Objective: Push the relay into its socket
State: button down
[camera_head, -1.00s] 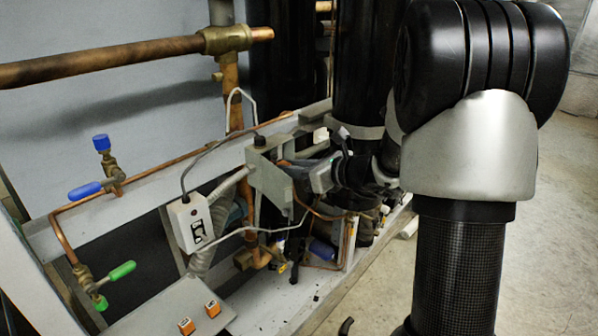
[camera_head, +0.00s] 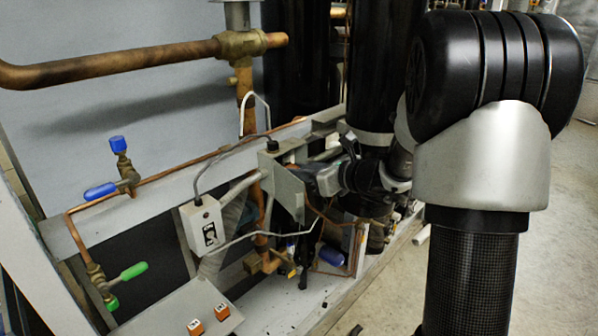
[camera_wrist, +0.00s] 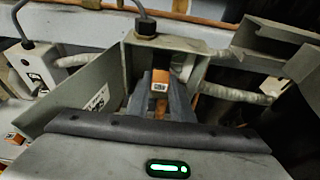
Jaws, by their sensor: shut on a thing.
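The relay, a small orange block with a pale label (camera_wrist: 160,84), shows in the wrist view between the dark fingers of my gripper (camera_wrist: 161,100). My gripper is shut on it, inside the mouth of an open grey metal box (camera_wrist: 190,50). In the head view the box (camera_head: 268,166) is mounted on the rack rail, and my gripper (camera_head: 308,182) reaches it from the right, its tips hidden by the box's open door. The socket is not visible. I cannot tell whether the relay touches it.
The grey door (camera_wrist: 85,95) stands open left of my gripper. A conduit (camera_wrist: 235,90) and a metal channel (camera_wrist: 275,45) lie to the right. A white switch box (camera_head: 203,225) hangs left. Two orange blocks (camera_head: 195,327) (camera_head: 222,312) sit on a lower panel.

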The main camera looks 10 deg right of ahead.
aim_at(293, 167)
jog(key=shift+w+a, duration=0.25)
jog(key=shift+w, duration=0.1)
jog(key=shift+w+a, duration=0.65)
jog(key=shift+w, duration=0.2)
dwell(1.5)
jog(key=c, duration=1.1)
grip_release()
jog(key=p+v, duration=0.1)
jog(key=v, duration=0.7)
